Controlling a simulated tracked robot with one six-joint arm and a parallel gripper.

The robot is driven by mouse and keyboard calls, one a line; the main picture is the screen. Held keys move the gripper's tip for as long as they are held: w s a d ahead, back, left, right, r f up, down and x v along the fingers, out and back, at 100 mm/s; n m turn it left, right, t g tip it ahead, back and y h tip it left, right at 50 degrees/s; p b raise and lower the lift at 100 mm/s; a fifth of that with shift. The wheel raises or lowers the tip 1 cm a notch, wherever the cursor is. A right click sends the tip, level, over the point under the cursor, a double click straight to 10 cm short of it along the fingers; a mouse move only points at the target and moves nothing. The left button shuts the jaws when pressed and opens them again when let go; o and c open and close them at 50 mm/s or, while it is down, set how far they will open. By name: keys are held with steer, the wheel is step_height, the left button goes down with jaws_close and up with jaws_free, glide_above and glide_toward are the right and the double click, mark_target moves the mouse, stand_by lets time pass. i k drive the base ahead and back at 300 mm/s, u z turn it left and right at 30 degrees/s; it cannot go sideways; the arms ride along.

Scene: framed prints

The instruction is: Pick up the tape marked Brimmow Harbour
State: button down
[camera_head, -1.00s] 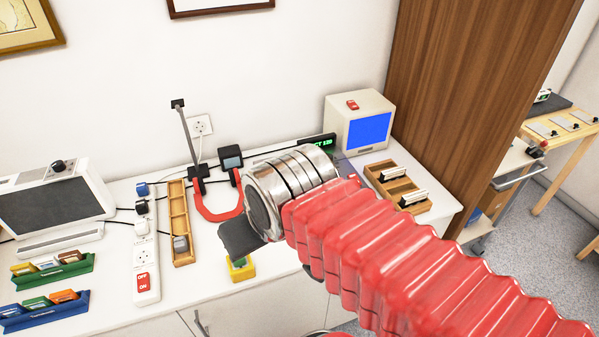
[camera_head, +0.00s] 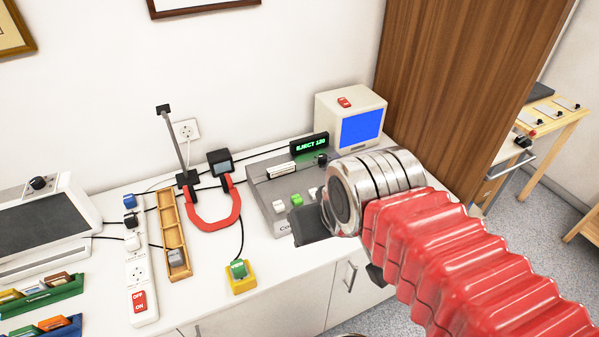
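No label reading Brimmow Harbour is legible, so I cannot tell which tape it is. Several small tapes stand in a green rack (camera_head: 66,294) and a blue rack (camera_head: 70,332) at the lower left; their labels are too small to read. A grey deck (camera_head: 265,206) with white and green keys stands mid-counter, with a pale slot or tape edge (camera_head: 283,171) on top. My gripper (camera_head: 310,224) shows as a dark finger in front of the deck's right part, beyond my silver wrist and red sleeve. Its opening and anything in it are hidden.
A green display (camera_head: 309,145) reads EJECT 120. A cream monitor (camera_head: 350,122) with a blue screen stands at the back right. A wooden panel (camera_head: 450,90) rises at right.

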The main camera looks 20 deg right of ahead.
mark_target(280, 170)
steer(key=u, duration=0.3)
steer(key=k, duration=0.6)
steer(key=u, duration=1.05)
steer(key=k, duration=0.8)
steer(key=u, duration=0.35)
steer(key=i, duration=1.2)
steer(key=z, duration=0.65)
steer(key=i, duration=0.5)
steer(key=z, duration=0.25)
